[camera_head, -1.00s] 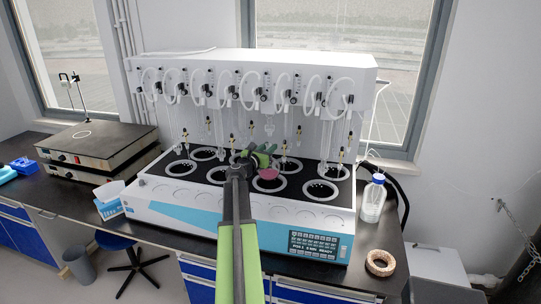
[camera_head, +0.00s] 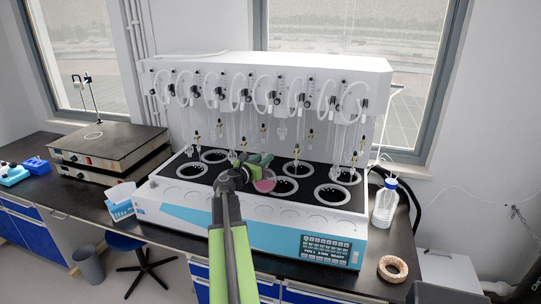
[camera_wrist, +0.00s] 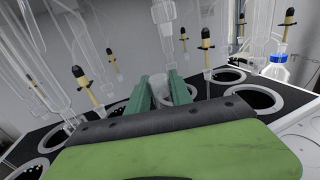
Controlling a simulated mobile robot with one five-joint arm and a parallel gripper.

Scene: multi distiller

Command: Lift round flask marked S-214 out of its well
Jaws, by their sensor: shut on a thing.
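A round flask with pink liquid (camera_head: 265,183) hangs below my gripper (camera_head: 258,161) in the head view, in front of the distiller's black top. Its marking cannot be read. My green jaws are shut on the flask's neck; in the wrist view my gripper (camera_wrist: 160,90) has clear glass, the flask's neck (camera_wrist: 158,84), between its fingers. In the head view the flask overlaps the left side of a front-row well (camera_head: 287,188), and its bottom looks clear of that well. How high it hangs cannot be judged exactly.
The white distiller (camera_head: 370,85) stands behind, with glass tubes and black-capped droppers (camera_wrist: 206,45) hanging close around my jaws. Other ringed wells (camera_head: 333,195) lie to the right. A blue-capped bottle (camera_head: 384,205) and a cork ring (camera_head: 392,268) stand right of the machine.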

